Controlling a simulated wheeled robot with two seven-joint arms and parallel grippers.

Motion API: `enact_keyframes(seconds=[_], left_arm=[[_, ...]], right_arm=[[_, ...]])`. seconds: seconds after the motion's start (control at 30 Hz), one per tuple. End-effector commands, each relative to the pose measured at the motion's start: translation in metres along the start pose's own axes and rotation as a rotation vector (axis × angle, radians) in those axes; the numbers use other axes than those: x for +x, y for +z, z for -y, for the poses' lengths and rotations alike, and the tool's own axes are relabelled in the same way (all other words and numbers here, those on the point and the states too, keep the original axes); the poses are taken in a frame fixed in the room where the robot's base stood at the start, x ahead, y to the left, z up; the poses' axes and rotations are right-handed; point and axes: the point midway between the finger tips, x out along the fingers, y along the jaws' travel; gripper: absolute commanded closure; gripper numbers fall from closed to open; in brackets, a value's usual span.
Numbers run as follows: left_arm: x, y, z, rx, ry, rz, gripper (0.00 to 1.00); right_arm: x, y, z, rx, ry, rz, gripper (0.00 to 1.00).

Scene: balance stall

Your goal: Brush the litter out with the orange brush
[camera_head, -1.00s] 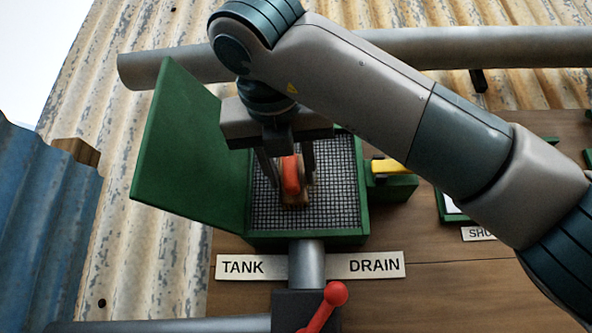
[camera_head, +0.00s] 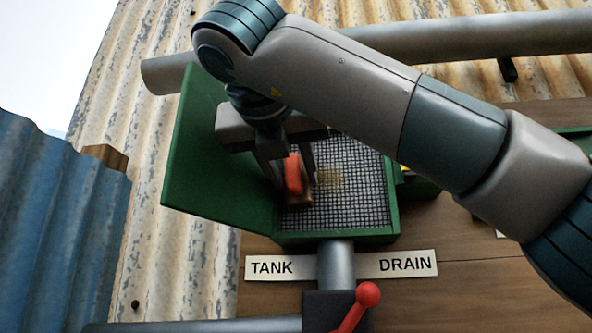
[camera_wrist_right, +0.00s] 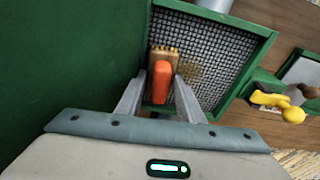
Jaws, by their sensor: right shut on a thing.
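The orange brush (camera_head: 293,174) has an orange handle on a wooden head with pale bristles. My right gripper (camera_head: 294,182) is shut on it. It also shows in the right wrist view (camera_wrist_right: 162,82), between the two fingers. The brush is at the left part of the open green box (camera_head: 393,215), over its dark mesh (camera_head: 345,210); whether the bristles touch the mesh is unclear. A brownish patch of litter (camera_head: 330,178) lies on the mesh just right of the brush, and also shows in the right wrist view (camera_wrist_right: 191,73). My left gripper is out of view.
The box's green lid (camera_head: 205,160) stands open on the left, close to the gripper. A TANK DRAIN sign (camera_head: 275,266), a pipe and a red-knobbed lever (camera_head: 366,294) are below. A yellow-handled thing (camera_wrist_right: 275,102) is beside the box. A grey pipe (camera_head: 470,45) runs above.

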Motion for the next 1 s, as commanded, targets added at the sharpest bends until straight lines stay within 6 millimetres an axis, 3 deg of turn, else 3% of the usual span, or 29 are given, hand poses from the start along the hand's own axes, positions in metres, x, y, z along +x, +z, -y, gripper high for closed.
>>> enact_keyframes(seconds=[0.4, 0.77, 1.0], left_arm=[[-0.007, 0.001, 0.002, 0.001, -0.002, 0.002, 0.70], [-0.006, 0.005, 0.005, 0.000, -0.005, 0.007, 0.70], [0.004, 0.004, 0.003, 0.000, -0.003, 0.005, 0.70]], right_arm=[[0.000, 0.012, 0.002, 0.002, -0.002, 0.000, 0.84], [0.001, 0.011, 0.003, 0.002, -0.002, 0.000, 0.84], [0.000, 0.009, 0.015, 0.003, -0.002, 0.000, 0.84]])
